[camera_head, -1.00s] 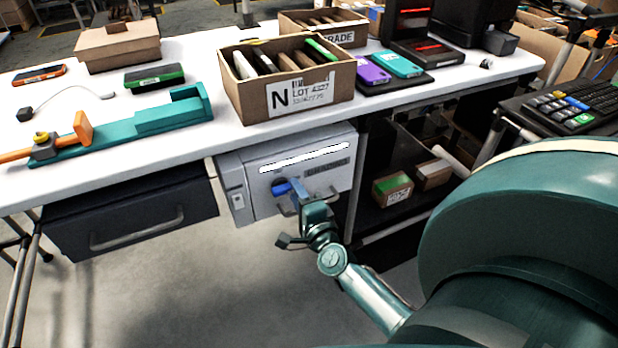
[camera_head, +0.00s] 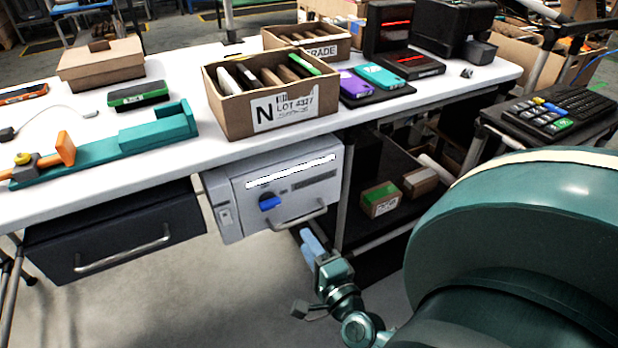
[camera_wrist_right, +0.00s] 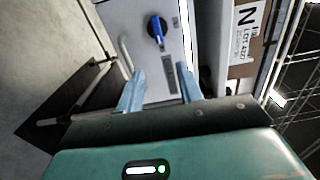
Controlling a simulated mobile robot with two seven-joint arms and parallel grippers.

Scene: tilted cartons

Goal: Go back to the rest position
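My right gripper (camera_head: 312,246) is low in the head view, below and right of the grey unit (camera_head: 232,222) under the table, and apart from its handle (camera_head: 300,219). In the right wrist view its two blue fingers (camera_wrist_right: 162,75) stand apart with nothing held between them, so it is open. Beyond them are the grey unit's front (camera_wrist_right: 160,70), its blue knob (camera_wrist_right: 156,30) and part of its handle (camera_wrist_right: 124,52). The knob also shows in the head view (camera_head: 269,203). My left gripper is not in view.
The white table (camera_head: 170,160) holds an open carton (camera_head: 230,120) marked N, a teal fixture (camera_head: 110,155) and phones. A dark drawer (camera_head: 120,235) hangs at left. A low shelf (camera_head: 365,232) with small boxes is near my right gripper. Floor (camera_head: 200,300) is clear.

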